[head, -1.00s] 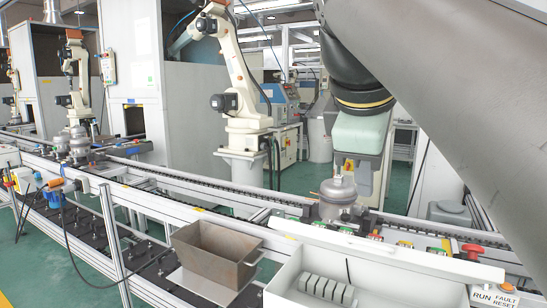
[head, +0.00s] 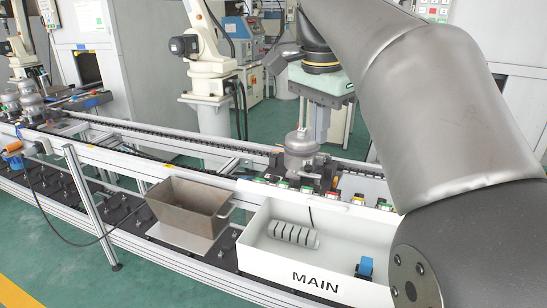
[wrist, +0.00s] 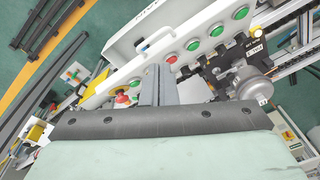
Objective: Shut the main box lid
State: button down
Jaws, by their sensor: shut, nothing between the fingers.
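The white main box (head: 300,263), marked MAIN, stands open at the front right in the head view. A grey ribbed block (head: 291,234) and a blue part (head: 365,267) show inside it. Its lid (head: 300,195) appears raised along the far edge, seen nearly edge-on. In the wrist view the lid's outer face (wrist: 180,66) carries green and red buttons. My gripper (head: 322,135) points down beyond the lid, beside the compressor. In the wrist view my gripper (wrist: 160,70) has its fingers together, empty, close to the lid's button side; contact cannot be told.
A silver compressor (head: 300,145) stands on the conveyor (head: 215,143) beside my gripper. A brown metal bin (head: 188,208) stands left of the box. A red stop button (wrist: 122,100) shows in the wrist view. The space above the open box is clear.

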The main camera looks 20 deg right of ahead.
jog(key=w+d+m+g+y+p, duration=0.1)
jog(key=w+m+p, duration=0.1)
jog(key=m, duration=1)
send_over(332, 202)
jog(key=a, duration=0.5)
jog(key=shift+g+y, duration=0.3)
notch_tip(332, 202, down, 14)
jog(key=shift+s+d+p, duration=0.1)
jog(key=shift+d+p, duration=0.05)
jog(key=shift+p, duration=0.25)
jog(key=shift+f, duration=0.1)
